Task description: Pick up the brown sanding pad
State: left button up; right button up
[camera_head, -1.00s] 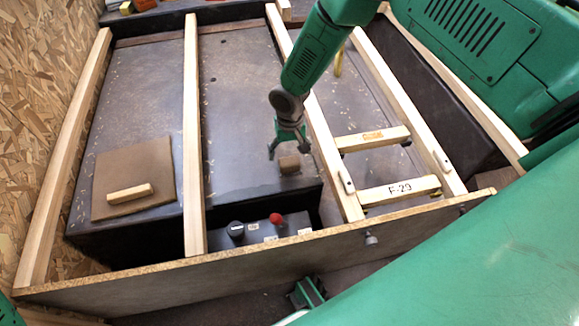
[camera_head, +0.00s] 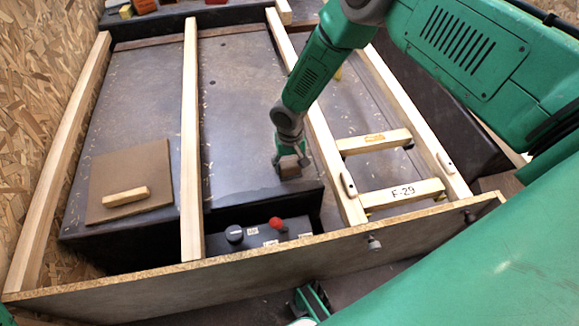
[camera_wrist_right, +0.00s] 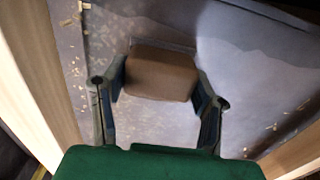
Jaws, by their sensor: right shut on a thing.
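The brown sanding pad (camera_head: 289,171) is a small block over the dark grey surface, between two wooden beams in the middle of the head view. My right gripper (camera_head: 291,160) comes down on it from above and is shut on it. In the right wrist view the pad (camera_wrist_right: 161,74) sits between the two fingers of the gripper (camera_wrist_right: 160,90), one at each side. I cannot tell whether the pad is still touching the surface. My left gripper (camera_head: 310,300) shows only in part below the front board, and its jaws are not clear.
Wooden beams (camera_head: 191,130) run lengthwise on both sides of the pad. A brown board with a wooden handle (camera_head: 126,196) lies at left. A control box with a red knob (camera_head: 277,224) stands in front, behind the front board (camera_head: 240,262). A crosspiece marked F-29 (camera_head: 402,193) is at right.

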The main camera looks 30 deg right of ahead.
aim_at(290, 163)
notch_tip(290, 163, up, 10)
jog(key=p, duration=0.4)
